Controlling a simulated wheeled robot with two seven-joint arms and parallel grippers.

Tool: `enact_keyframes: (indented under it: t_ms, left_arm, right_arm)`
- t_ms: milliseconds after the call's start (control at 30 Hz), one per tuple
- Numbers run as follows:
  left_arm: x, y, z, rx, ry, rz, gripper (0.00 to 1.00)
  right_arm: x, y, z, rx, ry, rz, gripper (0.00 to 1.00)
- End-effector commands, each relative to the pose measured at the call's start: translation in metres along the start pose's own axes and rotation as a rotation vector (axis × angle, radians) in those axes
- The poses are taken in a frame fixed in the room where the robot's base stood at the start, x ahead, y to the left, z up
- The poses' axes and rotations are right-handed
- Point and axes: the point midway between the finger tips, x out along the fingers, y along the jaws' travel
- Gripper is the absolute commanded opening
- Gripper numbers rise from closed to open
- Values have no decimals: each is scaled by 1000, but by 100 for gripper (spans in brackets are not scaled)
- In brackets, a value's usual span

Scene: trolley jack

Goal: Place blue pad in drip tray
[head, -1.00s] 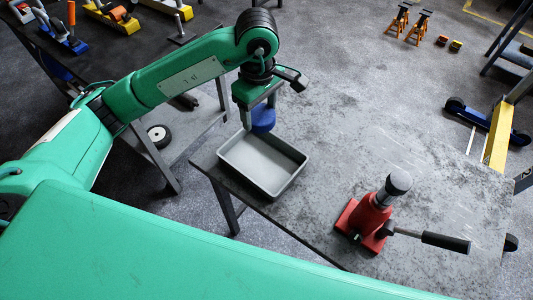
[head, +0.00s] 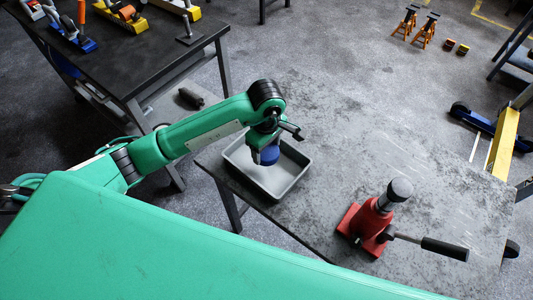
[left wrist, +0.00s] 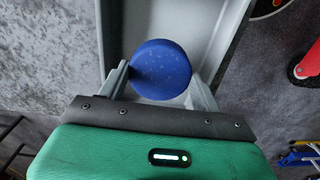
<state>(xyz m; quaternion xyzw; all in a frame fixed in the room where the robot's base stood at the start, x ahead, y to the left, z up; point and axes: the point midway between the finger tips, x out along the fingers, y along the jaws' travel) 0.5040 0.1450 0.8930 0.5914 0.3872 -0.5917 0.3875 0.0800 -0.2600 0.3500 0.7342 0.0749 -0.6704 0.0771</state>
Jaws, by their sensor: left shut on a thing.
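The blue pad (head: 269,155) is a round blue disc. My left gripper (head: 262,152) is shut on it and holds it over the grey drip tray (head: 292,184). In the left wrist view the pad (left wrist: 161,69) sits between the two fingers of the left gripper (left wrist: 160,82), with the tray (left wrist: 216,22) beneath it. Whether the pad touches the tray floor I cannot tell. The tray lies on the table's left end, and its visible floor is empty. My right gripper is not in view.
A red bottle jack (head: 372,220) with a black-gripped handle stands on the grey table (head: 350,150), right of the tray. A dark bench (head: 130,60) with tools is at upper left. The table between tray and jack is clear.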

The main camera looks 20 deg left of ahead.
Motion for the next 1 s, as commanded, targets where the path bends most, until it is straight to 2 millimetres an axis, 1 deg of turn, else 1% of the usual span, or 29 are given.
enact_keyframes:
  t_ms: [167, 300, 400, 633, 733, 767, 800, 867, 1000]
  left_arm:
    - [12, 0, 1, 0, -1, -2, 37]
    - [34, 0, 1, -1, -2, -2, 37]
    - [44, 0, 0, 0, -1, -1, 37]
    - [46, 0, 0, 1, 1, 2, 37]
    - [49, 0, 0, 1, 1, 1, 37]
    - [49, 0, 0, 1, 1, 0, 67]
    - [48, 0, 0, 1, 0, 0, 75]
    - [48, 0, 0, 1, 0, 0, 87]
    - [48, 0, 0, 1, 0, 0, 87]
  right_arm:
    - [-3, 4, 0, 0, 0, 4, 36]
    - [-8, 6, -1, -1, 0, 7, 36]
    - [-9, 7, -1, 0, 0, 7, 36]
    - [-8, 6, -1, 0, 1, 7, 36]
    - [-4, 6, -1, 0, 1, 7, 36]
    - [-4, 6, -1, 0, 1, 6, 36]
    - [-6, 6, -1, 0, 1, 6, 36]
    - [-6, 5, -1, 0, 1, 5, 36]
    - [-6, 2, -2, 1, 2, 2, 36]
